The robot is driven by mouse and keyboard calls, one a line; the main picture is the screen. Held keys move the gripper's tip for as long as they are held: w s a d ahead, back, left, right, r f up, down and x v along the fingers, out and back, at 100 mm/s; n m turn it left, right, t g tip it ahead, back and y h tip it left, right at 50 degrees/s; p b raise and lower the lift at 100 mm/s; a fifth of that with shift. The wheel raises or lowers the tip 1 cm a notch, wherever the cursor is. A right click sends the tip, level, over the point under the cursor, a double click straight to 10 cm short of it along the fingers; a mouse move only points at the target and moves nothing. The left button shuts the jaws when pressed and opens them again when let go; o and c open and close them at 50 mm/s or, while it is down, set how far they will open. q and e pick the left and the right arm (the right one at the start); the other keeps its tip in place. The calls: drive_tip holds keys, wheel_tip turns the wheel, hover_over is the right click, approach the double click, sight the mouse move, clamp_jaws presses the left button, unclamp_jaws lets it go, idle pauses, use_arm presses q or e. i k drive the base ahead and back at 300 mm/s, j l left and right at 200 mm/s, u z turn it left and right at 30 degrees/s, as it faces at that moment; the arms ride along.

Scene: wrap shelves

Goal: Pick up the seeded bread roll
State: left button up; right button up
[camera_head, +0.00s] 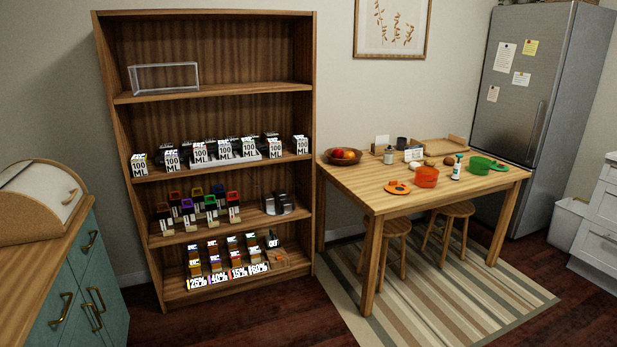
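Small brown rounded items, which look like bread or potatoes, lie on the wooden table (350,178) near its middle. One brown item (449,161) lies in front of the wooden tray (462,143), and a smaller one (429,163) lies to its left. They are too small for me to tell which, if any, is the seeded bread roll. Neither of my grippers is in view.
The table also bears a fruit bowl (343,158), an orange pot (427,178), a green pot (480,166) and a white bottle (457,170). Stools (398,228) stand under its front. A stocked shelf (308,190) is left; a bread box (30,215) tops the teal cabinet (75,290).

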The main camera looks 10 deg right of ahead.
sight(431, 162)
drive_tip(key=i+z, duration=0.4)
drive_tip(key=i+j+z, duration=0.2)
drive_tip(key=i+z, duration=0.25)
drive_tip(key=i+l+z, duration=0.25)
drive_tip(key=i+z, duration=0.15)
drive_tip(key=i+l+z, duration=0.1)
drive_tip(key=i+z, duration=0.65)
drive_tip(key=i, duration=0.15)
drive_tip(key=i+j+z, duration=0.2)
drive_tip(key=i+z, duration=0.2)
drive_tip(key=i+l+u, duration=0.15)
drive_tip(key=i+u, duration=0.2)
drive_tip(key=i, duration=0.3)
drive_tip(key=i+l+u, duration=0.35)
drive_tip(key=i, duration=0.25)
drive_tip(key=i+l+u, duration=0.3)
drive_tip(key=i+l, duration=0.15)
drive_tip(key=i, duration=0.1)
